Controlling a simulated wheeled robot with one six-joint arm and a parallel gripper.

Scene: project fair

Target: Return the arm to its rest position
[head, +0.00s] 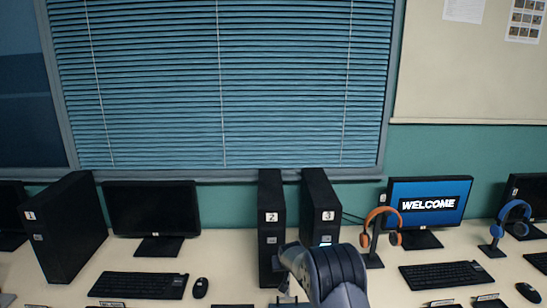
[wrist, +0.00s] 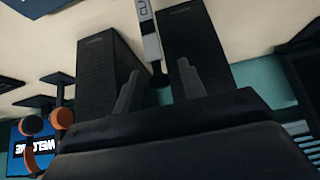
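My arm (head: 335,270) reaches up from the bottom edge of the head view, in front of the black towers marked 2 (head: 271,230) and 3 (head: 319,205). In the wrist view my gripper (wrist: 160,85) has its two grey fingers apart, with no object visibly held between them. Two black tower cases show behind the fingers, the left one (wrist: 100,65) and the right one (wrist: 195,45). In the head view the fingers are mostly hidden by my arm.
The pale desk (head: 235,260) holds tower 1 (head: 62,225), a dark monitor (head: 153,215), a keyboard (head: 138,285), and a mouse (head: 200,287). To the right are orange headphones (head: 382,222) on a stand, a WELCOME monitor (head: 429,203), another keyboard (head: 445,275), and blue headphones (head: 515,212).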

